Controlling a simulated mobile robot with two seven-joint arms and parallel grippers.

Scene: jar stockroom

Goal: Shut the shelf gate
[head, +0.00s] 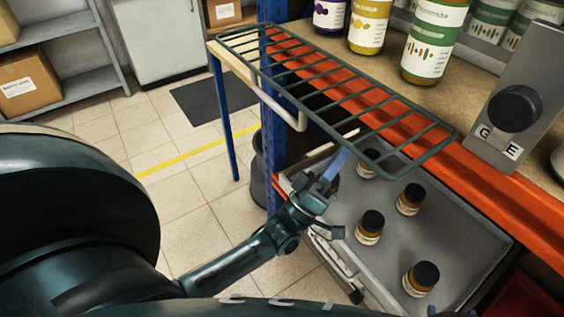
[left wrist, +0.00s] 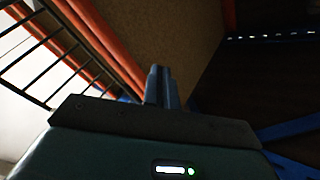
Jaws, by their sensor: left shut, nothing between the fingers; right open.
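The shelf gate (head: 345,90), a dark wire grid, sticks out from the shelf's orange front beam (head: 480,185), away from the jars. In the left wrist view its bars (left wrist: 45,50) show at the left. A grey plate with a black knob and a partly covered label (head: 515,110) stands at the shelf's right.
Several large jars (head: 435,40) stand on the shelf behind the beam. Below the gate, a grey tray (head: 455,230) holds several small dark-capped jars (head: 369,227). A blue post (head: 272,165) stands left of the tray. The tiled floor (head: 190,185) at left is open.

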